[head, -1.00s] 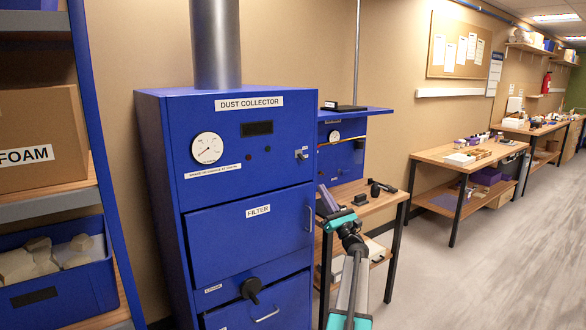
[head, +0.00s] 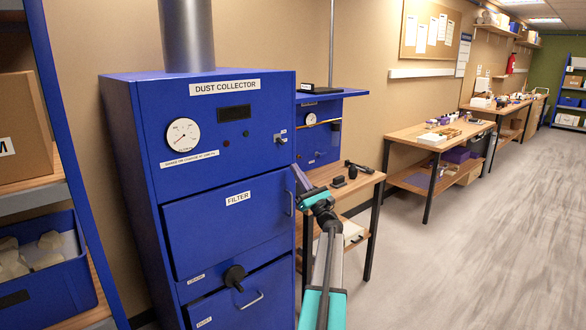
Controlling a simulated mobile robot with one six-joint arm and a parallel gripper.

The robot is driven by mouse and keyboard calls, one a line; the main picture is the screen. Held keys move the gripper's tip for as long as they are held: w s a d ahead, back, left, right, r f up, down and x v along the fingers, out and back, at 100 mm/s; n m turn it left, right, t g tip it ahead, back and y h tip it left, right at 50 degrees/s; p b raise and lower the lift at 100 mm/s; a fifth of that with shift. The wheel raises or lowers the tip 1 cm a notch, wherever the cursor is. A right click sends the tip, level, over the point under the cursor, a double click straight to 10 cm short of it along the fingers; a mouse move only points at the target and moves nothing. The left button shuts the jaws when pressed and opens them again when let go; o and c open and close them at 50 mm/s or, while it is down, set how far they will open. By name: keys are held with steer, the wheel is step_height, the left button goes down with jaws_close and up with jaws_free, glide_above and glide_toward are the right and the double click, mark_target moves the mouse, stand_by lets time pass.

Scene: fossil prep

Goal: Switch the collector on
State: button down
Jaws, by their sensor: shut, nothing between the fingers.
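The blue dust collector (head: 160,130) stands left of centre in the head view, a tall cabinet with a label, a round gauge (head: 183,135) and a dark display (head: 234,113). A small switch on a pale plate (head: 280,137) sits at the right of its upper panel. The display looks dark. My gripper (head: 298,174) is at the end of my arm, just right of the cabinet's front and below the switch, apart from it. It looks shut and empty; its fingertips are small in this view.
The filter door (head: 225,222) with its handle and a black knob (head: 235,275) are below the panel. A workbench (head: 345,190) with small tools stands behind my arm. A shelf with a blue bin (head: 45,280) is at left. The floor (head: 470,240) at right is clear.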

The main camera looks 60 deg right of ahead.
mark_target(280, 141)
steer(key=p+x, duration=0.3)
steer(key=x, duration=0.6)
steer(key=shift+w+a, duration=0.1)
steer(key=shift+a, duration=0.15)
stand_by(0.4)
